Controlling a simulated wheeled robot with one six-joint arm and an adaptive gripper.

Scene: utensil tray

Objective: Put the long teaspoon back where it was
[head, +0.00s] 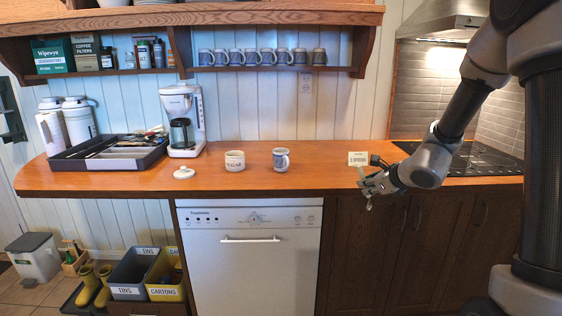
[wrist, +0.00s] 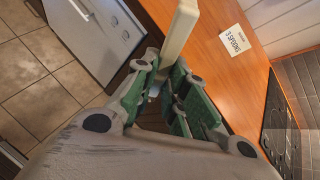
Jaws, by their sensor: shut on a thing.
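My gripper (head: 367,190) is at the counter's front edge, right of the dishwasher. In the wrist view its green-padded fingers (wrist: 165,95) are shut on a slim pale piece, which appears to be the handle of the long teaspoon (wrist: 178,32). The handle stands out past the fingers. In the head view a small shiny end of the teaspoon (head: 369,205) hangs below the fingers; the fingers hide its middle. The dark utensil tray (head: 65,164) stands far left on the counter, with pale dividers and several utensils inside. Its compartments are hard to make out.
A "3 SPOONS" card (head: 358,158) stands behind my gripper; it also shows in the wrist view (wrist: 234,40). A blue-white mug (head: 281,160), a sugar bowl (head: 235,161), its white lid (head: 184,173) and a coffee maker (head: 182,118) stand towards the tray. A hob (head: 475,159) is right.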

